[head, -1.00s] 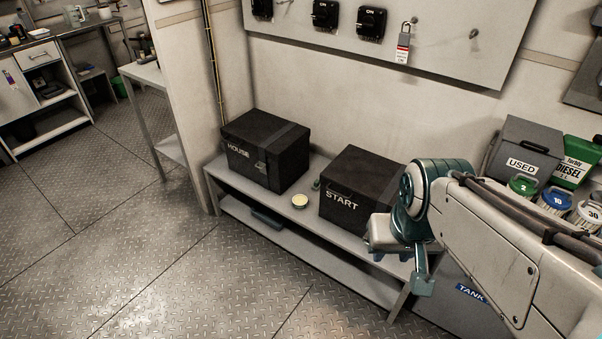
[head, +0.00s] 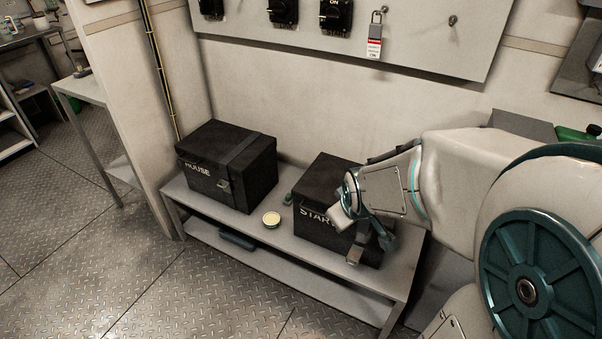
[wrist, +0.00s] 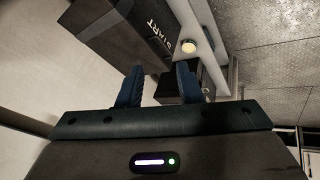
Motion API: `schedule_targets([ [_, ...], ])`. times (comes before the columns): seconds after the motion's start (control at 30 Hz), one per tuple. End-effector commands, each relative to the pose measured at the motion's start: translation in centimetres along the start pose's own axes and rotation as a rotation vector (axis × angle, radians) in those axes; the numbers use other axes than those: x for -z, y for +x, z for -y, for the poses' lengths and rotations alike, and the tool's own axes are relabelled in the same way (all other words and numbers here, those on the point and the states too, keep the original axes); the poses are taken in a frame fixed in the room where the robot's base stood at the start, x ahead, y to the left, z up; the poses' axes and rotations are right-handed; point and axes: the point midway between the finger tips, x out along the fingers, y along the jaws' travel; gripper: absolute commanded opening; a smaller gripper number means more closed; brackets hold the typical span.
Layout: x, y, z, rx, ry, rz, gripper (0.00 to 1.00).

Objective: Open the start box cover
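The black start box (head: 318,222) stands on a grey bench with its cover down and START lettered on its front. Its latch (head: 355,254) hangs on the front right. My gripper (head: 374,236) is in front of the box's right side and hides part of the lettering, lid and strap. In the wrist view, my gripper's two dark fingers (wrist: 160,68) are apart with nothing between them. The start box (wrist: 105,28) shows beyond the fingers there, rotated. I cannot tell whether the fingers touch the box.
The black house box (head: 215,160), closed and strapped, stands left on the bench (head: 270,245). A small round yellow-topped tin (head: 271,219) sits between the boxes. A switch panel with a red-tagged padlock (head: 375,38) is on the wall above. The floor in front is clear.

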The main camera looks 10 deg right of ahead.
Motion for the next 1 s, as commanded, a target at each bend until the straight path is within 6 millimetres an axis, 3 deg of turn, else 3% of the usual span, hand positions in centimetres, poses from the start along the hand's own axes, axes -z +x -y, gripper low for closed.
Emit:
schedule_targets([
  [0.03,-0.5,3.5,0.2,-0.012,-0.070,-0.027,0.32],
  [0.1,-0.2,6.6,0.0,-0.038,-0.180,-0.085,0.32],
  [0.3,0.1,14.8,0.3,-0.127,-0.470,-0.261,0.32],
  [0.5,-0.3,21.4,1.5,-0.256,-0.703,-0.444,0.32],
  [0.73,-1.3,26.0,2.9,-0.458,-0.861,-0.618,0.32],
  [1.0,-2.1,27.1,3.2,-0.617,-0.913,-0.692,0.32],
])
